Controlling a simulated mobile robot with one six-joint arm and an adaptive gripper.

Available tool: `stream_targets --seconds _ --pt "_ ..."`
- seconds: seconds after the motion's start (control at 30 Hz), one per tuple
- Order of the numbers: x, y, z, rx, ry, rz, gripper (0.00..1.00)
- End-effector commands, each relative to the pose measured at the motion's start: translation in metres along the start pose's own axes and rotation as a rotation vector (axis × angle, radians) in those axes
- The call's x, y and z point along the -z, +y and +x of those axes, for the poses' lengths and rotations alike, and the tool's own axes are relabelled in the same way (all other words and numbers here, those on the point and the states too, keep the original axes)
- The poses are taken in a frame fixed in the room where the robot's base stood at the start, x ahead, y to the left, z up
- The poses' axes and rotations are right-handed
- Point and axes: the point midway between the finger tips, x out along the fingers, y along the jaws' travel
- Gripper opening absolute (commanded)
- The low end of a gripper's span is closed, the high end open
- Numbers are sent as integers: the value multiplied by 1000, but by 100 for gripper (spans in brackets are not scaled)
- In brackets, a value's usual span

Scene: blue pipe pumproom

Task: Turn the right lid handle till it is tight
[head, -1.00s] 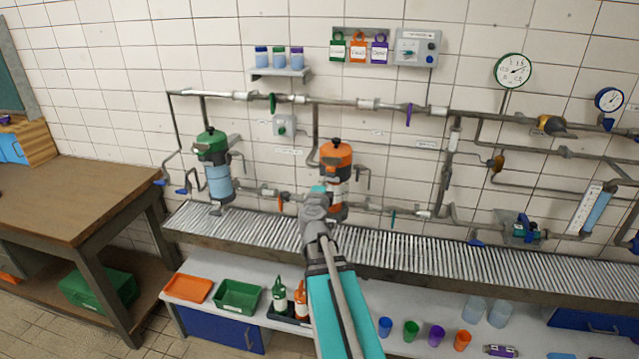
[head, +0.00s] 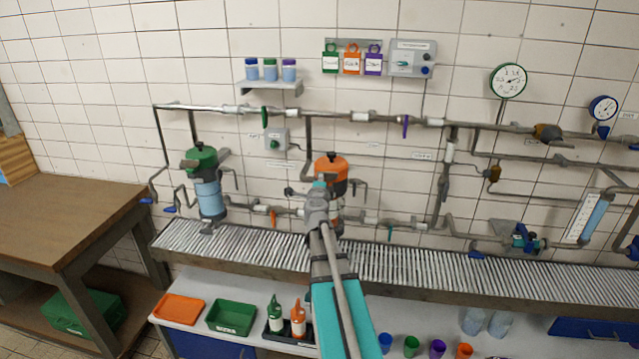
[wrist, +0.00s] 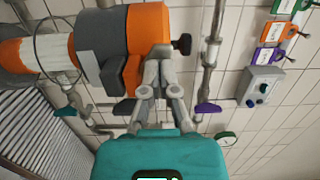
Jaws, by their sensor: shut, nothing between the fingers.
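The right housing has an orange lid (head: 331,163) with a dark knob on top, and it stands mid-wall. My gripper (head: 320,184) is in front of it, overlapping the lid's lower part in the head view. In the wrist view the orange lid (wrist: 146,30) lies on its side, with a grey band and a black knob (wrist: 182,44). My gripper (wrist: 160,54) is shut with nothing held, its tips close against the lid's near side. I cannot tell whether they touch. A grey bar shows left of my gripper in the head view; I cannot tell whether it is the lid handle.
A green-lidded housing (head: 202,158) stands to the left. Pipes with coloured valve handles run along the wall, with a purple handle (wrist: 208,108) near my gripper. A ribbed grating (head: 400,264) lies below. Bottles (head: 298,318) and trays stand on the lower shelf.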

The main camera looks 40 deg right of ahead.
Motion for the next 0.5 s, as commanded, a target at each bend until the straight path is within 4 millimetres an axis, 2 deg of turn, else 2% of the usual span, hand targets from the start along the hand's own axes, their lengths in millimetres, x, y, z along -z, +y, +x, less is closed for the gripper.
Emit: stream_targets --seconds 0.33,0.5 --pt "1 0 1 0 1 0 0" --pt "-1 0 12 0 1 0 0"
